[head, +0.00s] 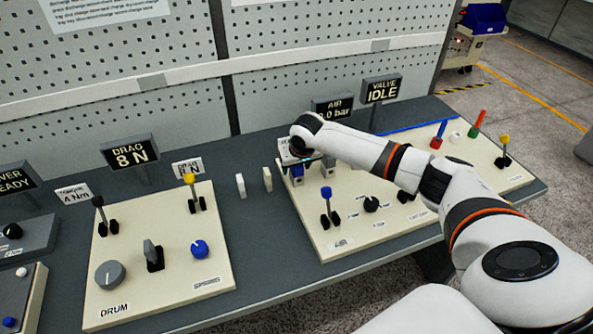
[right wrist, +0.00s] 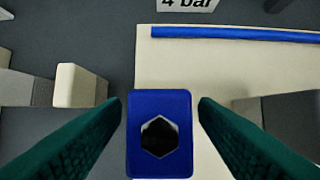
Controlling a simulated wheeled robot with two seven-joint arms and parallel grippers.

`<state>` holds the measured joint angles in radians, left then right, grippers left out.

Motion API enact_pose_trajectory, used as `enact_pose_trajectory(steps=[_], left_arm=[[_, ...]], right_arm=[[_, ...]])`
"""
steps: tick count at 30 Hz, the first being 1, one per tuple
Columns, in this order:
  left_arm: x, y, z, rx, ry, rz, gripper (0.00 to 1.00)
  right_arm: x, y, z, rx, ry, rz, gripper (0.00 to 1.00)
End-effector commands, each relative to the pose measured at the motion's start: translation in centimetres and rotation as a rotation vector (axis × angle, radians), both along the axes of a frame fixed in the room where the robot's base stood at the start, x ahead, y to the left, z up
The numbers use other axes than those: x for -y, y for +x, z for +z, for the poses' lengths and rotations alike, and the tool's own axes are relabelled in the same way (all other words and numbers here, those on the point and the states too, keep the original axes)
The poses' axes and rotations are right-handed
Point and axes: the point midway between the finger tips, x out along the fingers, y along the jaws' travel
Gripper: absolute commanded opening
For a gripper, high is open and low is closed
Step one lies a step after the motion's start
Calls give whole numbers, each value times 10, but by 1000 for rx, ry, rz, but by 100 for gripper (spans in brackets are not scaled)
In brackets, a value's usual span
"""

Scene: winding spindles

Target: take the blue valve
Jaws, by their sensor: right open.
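The blue valve (right wrist: 160,165) shows in the right wrist view as a blue block with a dark hexagonal hole. It sits low in the middle, over the cream panel's edge. My right gripper (right wrist: 159,104) is open, with one dark green finger on each side of the block and a narrow gap at each side. In the head view my right gripper (head: 302,158) is over the back left part of the right-hand cream panel (head: 345,239). It and the arm hide much of what lies beneath, though small blue parts show under it. My left gripper is not in view.
A blue-capped lever (head: 326,194) and a black knob (head: 371,204) stand in front of the gripper. Two pale upright blocks (head: 253,182) stand left of it. A blue strip (right wrist: 235,34) runs along the panel's back. Signs stand behind.

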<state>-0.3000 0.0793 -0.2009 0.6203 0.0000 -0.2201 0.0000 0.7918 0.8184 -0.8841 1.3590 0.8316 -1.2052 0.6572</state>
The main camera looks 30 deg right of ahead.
Motion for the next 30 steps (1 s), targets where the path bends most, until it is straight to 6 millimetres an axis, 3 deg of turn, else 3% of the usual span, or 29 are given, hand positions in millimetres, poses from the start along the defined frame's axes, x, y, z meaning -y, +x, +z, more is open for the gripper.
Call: enact_pose_trajectory(steps=[3, 12, 22, 30], left_arm=[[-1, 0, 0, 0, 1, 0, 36], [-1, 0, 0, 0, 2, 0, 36], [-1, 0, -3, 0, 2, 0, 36], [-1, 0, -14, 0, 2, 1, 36]], right_arm=[[0, 0, 0, 0, 0, 0, 51], [0, 0, 0, 0, 0, 0, 3], [0, 1, 10, 3, 0, 0, 3], [0, 1, 62, 6, 1, 1, 3]])
